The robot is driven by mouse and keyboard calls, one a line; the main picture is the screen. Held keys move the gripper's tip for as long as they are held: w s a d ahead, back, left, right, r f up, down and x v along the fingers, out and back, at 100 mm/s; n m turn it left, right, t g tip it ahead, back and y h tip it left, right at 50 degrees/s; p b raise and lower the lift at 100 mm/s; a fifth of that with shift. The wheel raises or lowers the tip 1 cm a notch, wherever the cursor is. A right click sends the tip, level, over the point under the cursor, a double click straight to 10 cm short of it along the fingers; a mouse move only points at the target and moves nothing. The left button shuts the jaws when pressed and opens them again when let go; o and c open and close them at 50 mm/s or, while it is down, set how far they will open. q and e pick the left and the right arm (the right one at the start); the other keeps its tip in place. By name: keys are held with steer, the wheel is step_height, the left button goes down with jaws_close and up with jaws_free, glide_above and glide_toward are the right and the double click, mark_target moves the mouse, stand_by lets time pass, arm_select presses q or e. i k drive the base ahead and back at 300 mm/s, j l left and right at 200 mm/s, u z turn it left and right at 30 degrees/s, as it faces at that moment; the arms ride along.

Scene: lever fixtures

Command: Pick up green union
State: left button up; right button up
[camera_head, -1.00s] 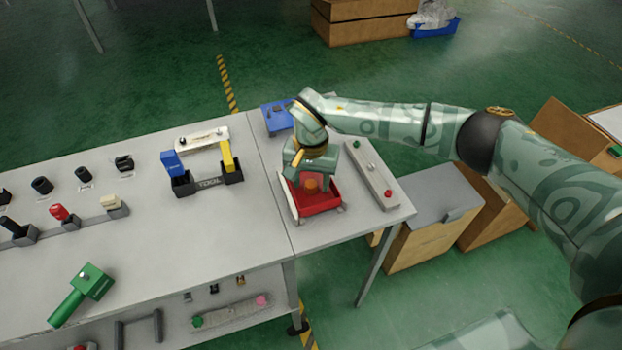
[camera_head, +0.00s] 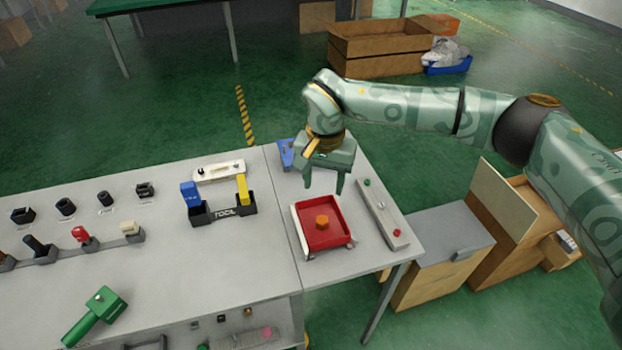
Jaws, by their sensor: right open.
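A green piece (camera_head: 97,315) with a squared block at one end and a round bar at the other lies on the grey table at lower left; it is the only loose green part of that size, and I cannot confirm that it is the union. My right gripper (camera_head: 323,186) is open and empty, pointing down above the back edge of a red tray (camera_head: 330,240). It is far to the right of the green piece. An orange part (camera_head: 322,222) sits in the tray, apart from the fingers. My left gripper is not in view.
Several black, red and cream parts line the left side. A button panel (camera_head: 381,213) lies right of the tray. The table between the holder and the green piece is clear.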

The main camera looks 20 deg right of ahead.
mark_target(106, 305)
steer(key=u, duration=1.35)
